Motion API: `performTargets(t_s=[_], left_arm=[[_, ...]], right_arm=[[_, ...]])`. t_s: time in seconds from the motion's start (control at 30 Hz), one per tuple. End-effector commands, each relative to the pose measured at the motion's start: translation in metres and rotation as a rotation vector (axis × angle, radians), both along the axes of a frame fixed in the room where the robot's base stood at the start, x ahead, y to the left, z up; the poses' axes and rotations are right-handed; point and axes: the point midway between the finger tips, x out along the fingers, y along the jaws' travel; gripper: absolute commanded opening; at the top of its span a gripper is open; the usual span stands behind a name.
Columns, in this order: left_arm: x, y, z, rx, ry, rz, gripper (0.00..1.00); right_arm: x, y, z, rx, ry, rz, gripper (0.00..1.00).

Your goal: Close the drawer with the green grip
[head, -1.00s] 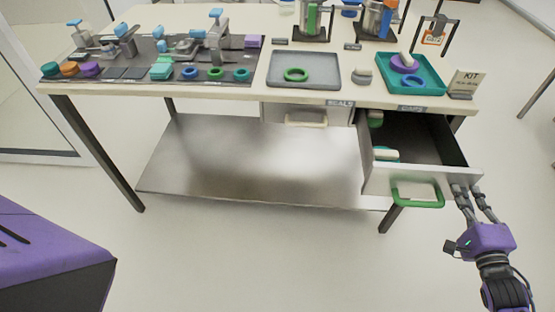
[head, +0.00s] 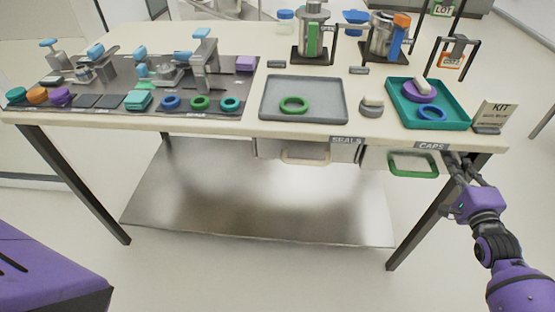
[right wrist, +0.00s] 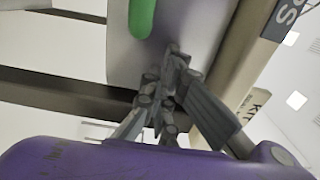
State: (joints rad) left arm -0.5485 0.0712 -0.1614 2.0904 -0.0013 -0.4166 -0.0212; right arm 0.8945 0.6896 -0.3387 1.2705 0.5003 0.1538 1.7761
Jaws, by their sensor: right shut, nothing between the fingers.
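The drawer with the green grip, labelled CAPS, has its pale front (head: 374,158) under the right part of the table, in line with the neighbouring drawer front. No opening into it shows. Its green grip (head: 413,173) hangs on that front and also shows at the top of the right wrist view (right wrist: 142,16). My right gripper (head: 460,160) is shut and empty, with its fingertips at the right end of the drawer front. In the right wrist view the fingertips (right wrist: 176,58) are against or very near the front, beside the grip. My left gripper is not in view.
The SEALS drawer (head: 270,149) with a cream grip sits to the left, shut. The table (head: 225,125) carries a grey tray (head: 325,110), a teal tray (head: 450,124), a KIT sign (head: 494,115) and several fixtures. A table leg (head: 418,232) stands left of my right arm.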

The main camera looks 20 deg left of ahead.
Motion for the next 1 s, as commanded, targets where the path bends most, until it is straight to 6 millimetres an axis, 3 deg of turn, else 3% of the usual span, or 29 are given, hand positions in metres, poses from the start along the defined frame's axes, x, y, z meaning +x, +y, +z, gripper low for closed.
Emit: performTargets(t_s=[0.5, 1.0], left_arm=[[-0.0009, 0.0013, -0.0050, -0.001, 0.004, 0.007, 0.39], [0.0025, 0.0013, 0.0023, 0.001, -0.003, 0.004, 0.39]], right_arm=[[0.0109, 0.0035, 0.0012, 0.000, -0.001, -0.001, 0.00], [0.0021, 0.0092, 0.0033, 0.003, -0.001, 0.001, 0.00]])
